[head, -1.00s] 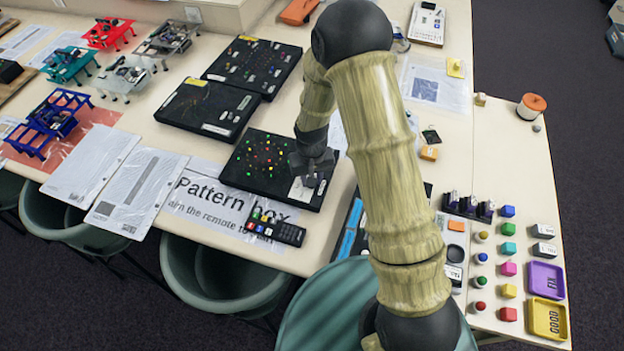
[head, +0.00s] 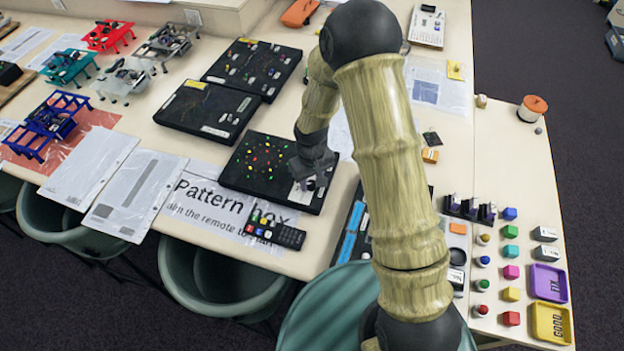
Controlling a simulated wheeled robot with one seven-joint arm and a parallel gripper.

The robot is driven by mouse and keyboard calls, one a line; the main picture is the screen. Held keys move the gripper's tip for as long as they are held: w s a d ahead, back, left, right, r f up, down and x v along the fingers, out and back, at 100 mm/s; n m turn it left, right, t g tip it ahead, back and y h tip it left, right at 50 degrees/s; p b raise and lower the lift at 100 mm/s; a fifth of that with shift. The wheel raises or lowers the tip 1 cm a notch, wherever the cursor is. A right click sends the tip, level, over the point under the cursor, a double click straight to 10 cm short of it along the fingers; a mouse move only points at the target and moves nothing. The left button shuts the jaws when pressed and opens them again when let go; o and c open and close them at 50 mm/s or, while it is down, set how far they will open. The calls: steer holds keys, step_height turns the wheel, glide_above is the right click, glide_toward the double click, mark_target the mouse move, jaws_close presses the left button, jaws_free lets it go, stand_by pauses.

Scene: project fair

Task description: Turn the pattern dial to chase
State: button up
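The pattern box is a black board (head: 240,183) with colored lights in a round pattern. It lies near the front edge of the table in the head view. A pale label plate (head: 300,196) is at its right end. My gripper (head: 309,184) is over that right end, pointing down at the plate. The dial is not clearly visible and seems hidden by my gripper. The fingers are dark and small, so I cannot tell whether they are open, shut or touching anything.
A black remote (head: 275,230) lies on the "Pattern box" sheet (head: 205,205) in front of the board. Two more black boards (head: 207,108) (head: 253,68) lie behind it. Colored blocks and trays (head: 548,283) stand at the right. Green chairs (head: 220,280) line the front edge.

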mark_target(311, 183)
steer(key=shift+o, duration=1.1)
steer(key=shift+r, duration=0.1)
steer(key=shift+r, duration=0.6)
step_height(311, 183, up, 16)
steer(key=b, duration=0.3)
steer(key=s+d+m+t, duration=0.2)
steer(key=s+d+m, duration=0.3)
steer(key=s+d, duration=0.7)
steer(key=shift+s+d+f+t, duration=0.2)
steer(key=shift+d+f+t, duration=0.15)
steer(key=shift+d, duration=0.25)
